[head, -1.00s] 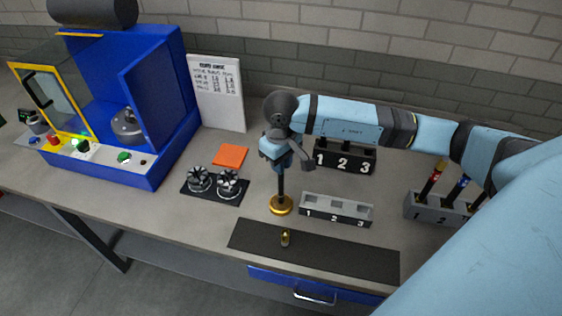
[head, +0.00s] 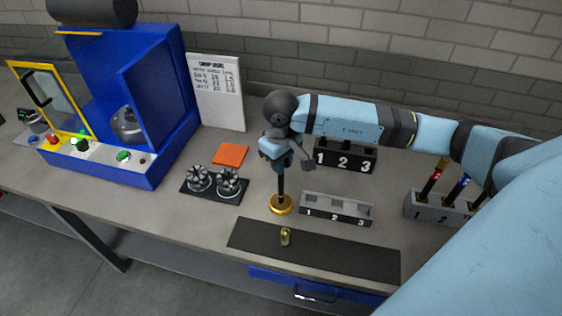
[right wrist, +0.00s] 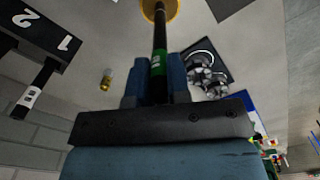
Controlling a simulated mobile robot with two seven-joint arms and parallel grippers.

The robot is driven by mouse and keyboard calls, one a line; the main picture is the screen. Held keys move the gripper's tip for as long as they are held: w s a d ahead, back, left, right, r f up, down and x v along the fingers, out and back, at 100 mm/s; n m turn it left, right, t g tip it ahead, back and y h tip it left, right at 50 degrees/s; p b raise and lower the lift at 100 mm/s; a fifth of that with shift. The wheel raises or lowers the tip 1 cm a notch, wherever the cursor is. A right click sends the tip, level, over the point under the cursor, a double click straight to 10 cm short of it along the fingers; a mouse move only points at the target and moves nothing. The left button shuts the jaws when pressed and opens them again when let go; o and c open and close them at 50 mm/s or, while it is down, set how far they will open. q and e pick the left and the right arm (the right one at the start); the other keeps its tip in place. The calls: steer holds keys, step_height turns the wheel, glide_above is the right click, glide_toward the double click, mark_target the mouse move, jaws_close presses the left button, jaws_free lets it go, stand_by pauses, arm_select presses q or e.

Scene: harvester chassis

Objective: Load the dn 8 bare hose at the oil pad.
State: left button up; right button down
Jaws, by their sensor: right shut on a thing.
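My right gripper (head: 277,150) is shut on the dn 8 bare hose, a thin black hose (head: 281,184) held upright. In the right wrist view the hose (right wrist: 159,32) runs out from between the fingers (right wrist: 157,82), with a green band near them. The oil pad (head: 281,205) is a round gold-coloured disc on the bench; it also shows in the right wrist view (right wrist: 160,9). The hose's lower end appears over the pad; I cannot tell whether it touches. The hose's upper part is hidden by the gripper. My left gripper is out of view.
A grey numbered tray (head: 336,216) stands right of the pad, a black numbered rack (head: 345,158) behind. A brass fitting (head: 285,237) stands on the dark mat (head: 340,255). Two round dies (head: 213,182) are left. A blue machine (head: 150,105) and a hose holder (head: 435,208) flank the area.

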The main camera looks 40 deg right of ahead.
stand_by(0.5)
steer(key=shift+f+b, duration=0.1)
steer(key=shift+b, duration=0.25)
steer(key=shift+s, duration=0.1)
stand_by(0.9)
steer(key=shift+r+p, duration=0.35)
steer(key=shift+r, duration=1.5)
steer(key=shift+r+p, duration=0.3)
steer(key=shift+r, duration=1.35)
